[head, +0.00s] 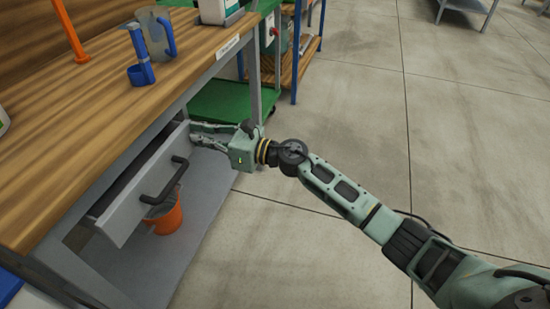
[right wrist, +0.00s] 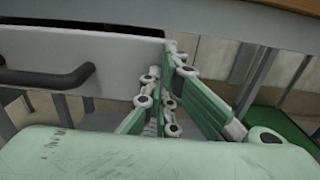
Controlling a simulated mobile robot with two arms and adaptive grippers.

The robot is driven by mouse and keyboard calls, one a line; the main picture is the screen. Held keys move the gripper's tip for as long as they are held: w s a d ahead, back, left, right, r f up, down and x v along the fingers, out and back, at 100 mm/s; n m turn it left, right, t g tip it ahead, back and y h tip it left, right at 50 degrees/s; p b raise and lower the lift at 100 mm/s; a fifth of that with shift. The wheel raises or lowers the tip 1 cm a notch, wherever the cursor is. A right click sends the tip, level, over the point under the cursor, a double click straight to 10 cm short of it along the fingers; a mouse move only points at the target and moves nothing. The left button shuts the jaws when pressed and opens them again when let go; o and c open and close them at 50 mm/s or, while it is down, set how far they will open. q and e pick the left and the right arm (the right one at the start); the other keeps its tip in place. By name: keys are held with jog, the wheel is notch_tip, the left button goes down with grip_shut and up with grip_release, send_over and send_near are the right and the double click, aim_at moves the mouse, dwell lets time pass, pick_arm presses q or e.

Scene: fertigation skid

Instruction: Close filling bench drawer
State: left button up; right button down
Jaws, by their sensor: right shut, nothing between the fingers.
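The filling bench drawer (head: 135,205) is partly open; its light grey front stands out from under the wooden bench top (head: 90,110), and a dark gap shows behind it. Its black bar handle (head: 165,180) is on the front. In the right wrist view the drawer front (right wrist: 110,52) fills the upper left, with the handle (right wrist: 45,78) at far left. My right gripper (head: 194,133) is shut and empty at the far end of the drawer front, its fingertips (right wrist: 172,52) close to that edge. I cannot tell whether they touch. My left gripper is not in view.
A clear jug (head: 165,32) and a blue holder (head: 140,60) stand on the bench top. An orange bucket (head: 163,215) is below the drawer. A green cart (head: 222,100) stands beyond the bench leg. The concrete floor (head: 450,120) to the right is clear.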

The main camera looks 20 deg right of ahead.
aim_at(188, 133)
jog(key=x, duration=0.2)
jog(key=shift+w+a+b, duration=0.2)
jog(key=shift+a+b, duration=0.05)
jog(key=shift+b, duration=0.1)
jog(key=shift+w+a, duration=0.35)
jog(key=shift+a, duration=0.15)
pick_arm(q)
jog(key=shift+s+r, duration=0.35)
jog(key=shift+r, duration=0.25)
pick_arm(e)
jog(key=shift+r, duration=0.2)
